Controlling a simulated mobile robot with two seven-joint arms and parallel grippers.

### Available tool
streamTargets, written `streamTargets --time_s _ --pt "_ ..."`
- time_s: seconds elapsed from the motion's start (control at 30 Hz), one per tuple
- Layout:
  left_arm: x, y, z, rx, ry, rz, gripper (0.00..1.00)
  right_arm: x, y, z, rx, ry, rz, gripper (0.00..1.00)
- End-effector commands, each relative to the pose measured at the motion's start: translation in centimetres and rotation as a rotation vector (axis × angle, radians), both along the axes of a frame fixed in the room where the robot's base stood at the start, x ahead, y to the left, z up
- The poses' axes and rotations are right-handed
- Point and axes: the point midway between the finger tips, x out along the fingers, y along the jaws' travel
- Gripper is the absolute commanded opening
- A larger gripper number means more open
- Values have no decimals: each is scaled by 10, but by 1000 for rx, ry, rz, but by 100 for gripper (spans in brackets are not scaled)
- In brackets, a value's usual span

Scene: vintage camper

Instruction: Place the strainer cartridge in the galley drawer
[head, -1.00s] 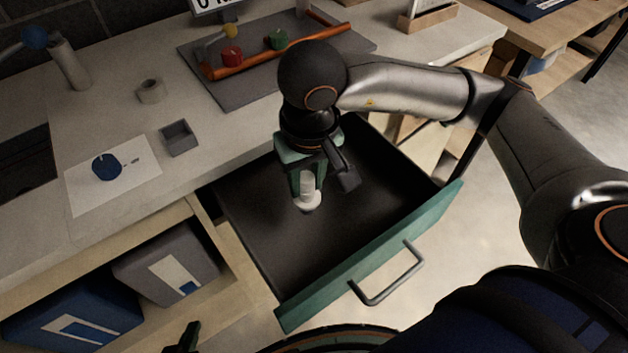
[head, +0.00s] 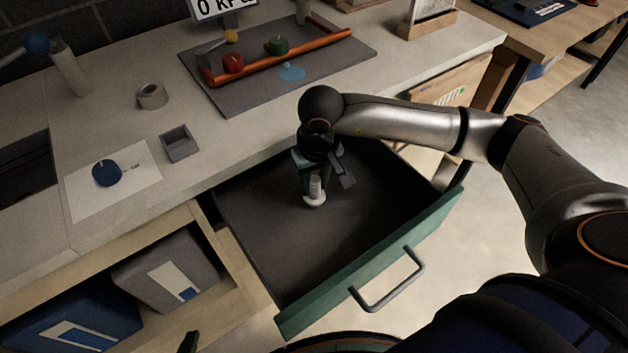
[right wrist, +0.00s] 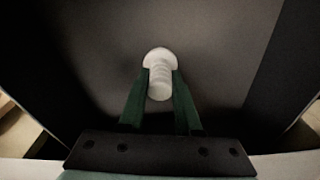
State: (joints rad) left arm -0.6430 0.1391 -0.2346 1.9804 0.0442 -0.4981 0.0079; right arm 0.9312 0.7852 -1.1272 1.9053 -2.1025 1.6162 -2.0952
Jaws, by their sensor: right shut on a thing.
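The white strainer cartridge (head: 315,201) is upright inside the open galley drawer (head: 375,253), over the dark drawer floor. I cannot tell whether its base touches the floor. My right gripper (head: 313,186) reaches down into the drawer and is shut on the cartridge. In the right wrist view the cartridge (right wrist: 160,80) sits between the two green fingers (right wrist: 159,100), with its wider flange at the far end. The drawer has a teal front and a grey bar handle (head: 388,280). Only a dark green tip of my left gripper (head: 188,342) shows at the bottom edge; its jaws are hidden.
The rest of the drawer floor looks empty. On the counter are a grey mat (head: 230,98) with an orange pipe and valves, a light blue puddle (head: 291,73), a small grey tray (head: 178,143) and a tape roll (head: 152,95). Bins (head: 165,268) stand in the shelf below.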

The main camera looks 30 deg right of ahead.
Motion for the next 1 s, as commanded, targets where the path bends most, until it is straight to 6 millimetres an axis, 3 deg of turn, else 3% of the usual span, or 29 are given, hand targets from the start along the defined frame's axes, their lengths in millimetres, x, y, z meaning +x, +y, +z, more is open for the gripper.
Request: streamTargets --time_s 0.27,0.3,0.53,0.83,1.0 --pt "0 -2 -5 -2 -1 -4 0 0 0 -4 1 -1 0 0" --pt "1 -3 -3 -4 1 -6 0 0 0 -3 1 -1 0 35" --pt "2 -4 0 -6 -4 -8 0 0 0 -2 1 0 0 60" --pt "3 -4 2 -6 -7 -8 0 0 0 -1 1 0 0 62" --pt "5 -2 7 -6 -20 -3 0 0 1 16 3 -5 0 62"
